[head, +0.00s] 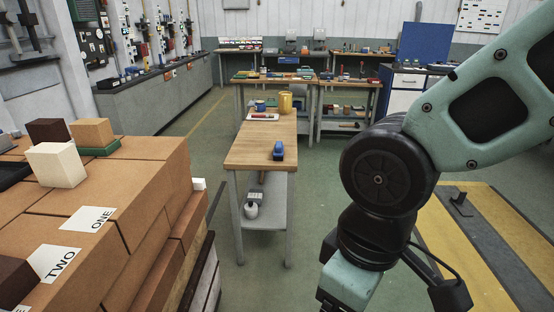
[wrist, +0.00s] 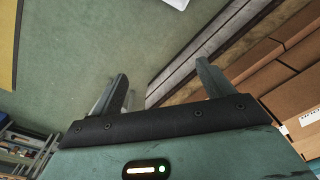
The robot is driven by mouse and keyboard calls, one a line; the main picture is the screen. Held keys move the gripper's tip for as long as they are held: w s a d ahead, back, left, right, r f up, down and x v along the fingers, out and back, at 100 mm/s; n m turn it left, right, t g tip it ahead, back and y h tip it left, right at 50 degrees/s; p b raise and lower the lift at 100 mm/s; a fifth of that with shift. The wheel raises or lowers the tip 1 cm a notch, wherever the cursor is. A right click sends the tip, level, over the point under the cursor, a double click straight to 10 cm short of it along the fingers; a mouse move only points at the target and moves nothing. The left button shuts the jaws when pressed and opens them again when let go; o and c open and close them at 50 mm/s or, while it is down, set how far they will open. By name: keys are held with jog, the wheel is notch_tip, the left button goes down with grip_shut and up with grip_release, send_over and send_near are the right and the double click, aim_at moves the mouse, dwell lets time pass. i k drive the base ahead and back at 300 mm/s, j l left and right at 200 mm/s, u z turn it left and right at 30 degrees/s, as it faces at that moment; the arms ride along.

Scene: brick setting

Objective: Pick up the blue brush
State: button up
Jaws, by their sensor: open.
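A small blue object (head: 278,150), which looks like the blue brush, sits near the front edge of the wooden-topped table (head: 258,146) in the head view. It is too small there to make out its bristles. My gripper (wrist: 158,85) shows in the wrist view with its two fingers spread apart and nothing between them. It points over the green floor beside the stacked bricks, away from the table top. The brush does not show in the wrist view. In the head view my arm fills the right side and my fingers are out of frame.
A brick stack (head: 150,185) with loose blocks and paper labels stands at left. A yellow mug (head: 285,103), a blue cup (head: 260,106) and a white tray (head: 263,117) stand farther back on the table. More workbenches line the back. Green floor (head: 205,130) is open left of the table.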

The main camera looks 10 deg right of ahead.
aim_at(278, 154)
jog(key=i+l, duration=0.25)
jog(key=i+u, duration=0.1)
jog(key=u, duration=2.45)
jog(key=z, duration=2.55)
jog(key=i+l+u, duration=0.15)
jog(key=u, duration=0.7)
jog(key=i+l+u, duration=0.2)
jog(key=l, duration=0.15)
jog(key=i+l+u, duration=0.25)
jog(key=l+u, duration=0.2)
jog(key=l, duration=0.3)
jog(key=i+l+u, duration=0.2)
jog(key=l, duration=0.25)
